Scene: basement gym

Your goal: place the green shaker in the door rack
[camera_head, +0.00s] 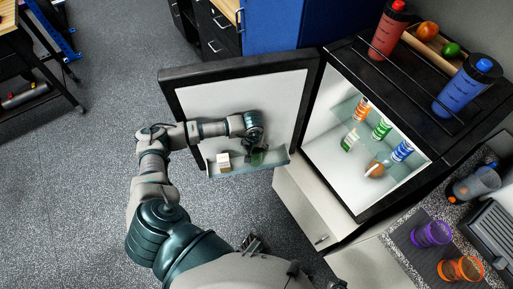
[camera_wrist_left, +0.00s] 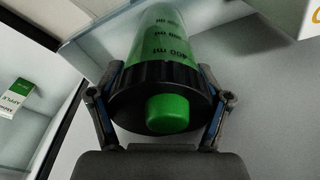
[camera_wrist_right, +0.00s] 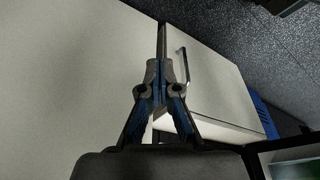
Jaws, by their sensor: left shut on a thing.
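The green shaker (camera_head: 258,158) is in my left gripper (camera_head: 256,140), at the inner side of the open fridge door (camera_head: 290,95). In the left wrist view, the fingers of my left gripper (camera_wrist_left: 160,85) are shut around the black lid of the green shaker (camera_wrist_left: 165,48), with its green cap facing the camera. The door rack (camera_head: 238,171) is a clear shelf low on the door. The shaker is over or within its right part; I cannot tell whether its base touches. My right gripper (camera_wrist_right: 160,75) is shut and empty before pale cabinet fronts.
A small white carton (camera_head: 223,161) stands in the rack left of the shaker. The open fridge holds several cans, a carton (camera_head: 350,139) and a brown item (camera_head: 374,170). A red bottle (camera_head: 388,32) and blue bottle (camera_head: 466,85) stand on top. Cups (camera_head: 432,234) stand on the right counter.

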